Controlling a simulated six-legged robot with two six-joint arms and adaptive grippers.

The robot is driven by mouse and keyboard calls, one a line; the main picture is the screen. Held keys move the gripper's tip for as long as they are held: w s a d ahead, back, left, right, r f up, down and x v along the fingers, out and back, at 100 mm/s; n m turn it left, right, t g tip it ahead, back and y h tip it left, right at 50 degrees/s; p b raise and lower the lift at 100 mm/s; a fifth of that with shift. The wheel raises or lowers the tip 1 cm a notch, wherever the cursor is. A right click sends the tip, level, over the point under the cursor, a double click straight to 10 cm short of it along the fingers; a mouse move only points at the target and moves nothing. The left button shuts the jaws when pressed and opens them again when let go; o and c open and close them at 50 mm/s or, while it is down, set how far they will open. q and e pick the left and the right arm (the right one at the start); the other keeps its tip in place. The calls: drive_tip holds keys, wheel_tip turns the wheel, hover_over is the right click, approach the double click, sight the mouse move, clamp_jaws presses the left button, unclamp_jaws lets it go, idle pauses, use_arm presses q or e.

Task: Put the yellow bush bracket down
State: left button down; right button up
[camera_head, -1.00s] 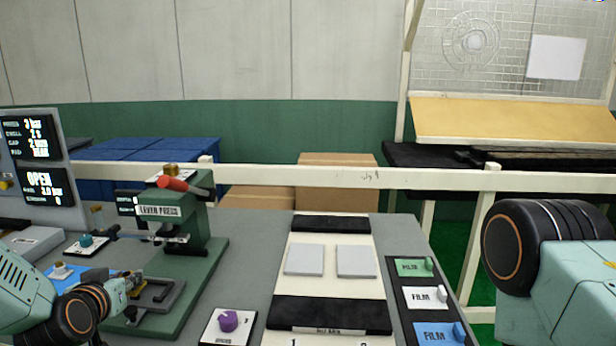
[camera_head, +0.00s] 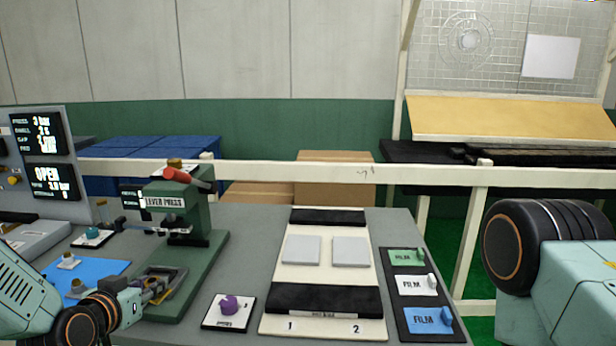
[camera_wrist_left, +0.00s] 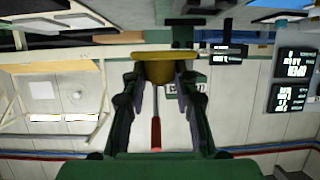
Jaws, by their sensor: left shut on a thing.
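My left gripper (camera_head: 154,286) is shut on the yellow bush bracket (camera_wrist_left: 165,72), which sits between the fingertips in the left wrist view. I cannot tell whether the bracket touches anything. Part of my right arm shows at the right edge; its gripper is out of view.
A blue mat (camera_head: 107,270) with small brass-topped pieces (camera_head: 68,261) lies left of the press. A purple knob (camera_head: 230,303) stands to the right. Beyond it is a white board (camera_head: 275,270) with two grey pads. Film switches (camera_head: 425,318) stand further right.

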use_arm(q)
drive_tip(key=s+d+f+m+g+h+b, duration=0.5)
drive_tip(key=s+d+f+m+h+b, duration=0.5)
drive_tip(key=s, duration=0.5)
drive_tip(key=d+f+b, duration=0.1)
drive_tip(key=d+f, duration=0.1)
drive_tip(key=d, duration=0.1)
drive_tip(key=shift+s+f+g, duration=0.2)
drive_tip(key=shift+f+g, duration=0.15)
drive_tip(key=shift+g, duration=0.05)
drive_tip(key=shift+a+r, duration=0.1)
